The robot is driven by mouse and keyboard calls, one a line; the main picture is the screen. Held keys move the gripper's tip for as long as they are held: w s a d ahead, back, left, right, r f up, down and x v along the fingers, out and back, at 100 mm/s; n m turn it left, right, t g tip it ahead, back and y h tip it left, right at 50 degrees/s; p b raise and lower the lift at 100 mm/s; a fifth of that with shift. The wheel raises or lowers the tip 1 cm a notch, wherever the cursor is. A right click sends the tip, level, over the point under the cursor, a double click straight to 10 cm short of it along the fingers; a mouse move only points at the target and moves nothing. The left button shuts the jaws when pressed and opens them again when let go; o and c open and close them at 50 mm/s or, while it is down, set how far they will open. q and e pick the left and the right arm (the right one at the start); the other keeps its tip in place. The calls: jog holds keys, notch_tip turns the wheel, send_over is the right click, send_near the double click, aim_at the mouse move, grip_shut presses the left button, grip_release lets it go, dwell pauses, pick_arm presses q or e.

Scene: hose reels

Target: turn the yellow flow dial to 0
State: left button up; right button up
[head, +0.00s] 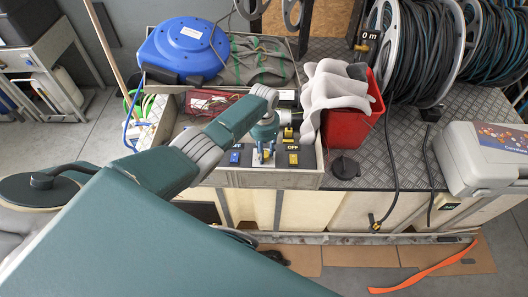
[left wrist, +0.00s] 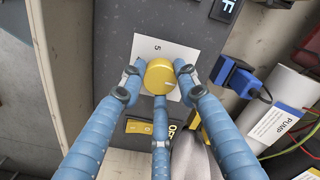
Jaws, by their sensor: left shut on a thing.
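The yellow flow dial (left wrist: 159,75) is a round knob on a white plate (left wrist: 150,47) in the left wrist view. A "5" is printed on the plate's visible part; other marks are hidden. A short pale line shows on the knob's lower right. My left gripper (left wrist: 158,84) is shut on the dial, its blue fingers around the rim. In the head view the left gripper (head: 265,146) reaches down to the panel and mostly hides the dial (head: 266,155). My right gripper is not in view.
A yellow block (head: 293,159) stands by an "OFF" label, right of the gripper. A blue block (head: 234,158) is to its left. A grey-white cylinder marked "PUMP" (left wrist: 281,124) lies near a blue plug (left wrist: 239,78). A red bin (head: 347,128) with grey cloth stands at right.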

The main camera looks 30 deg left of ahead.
pick_arm(q)
jog(key=o, duration=1.2)
jog(key=shift+w+r, duration=0.15)
jog(key=shift+c, duration=0.2)
notch_tip(320, 180, up, 12)
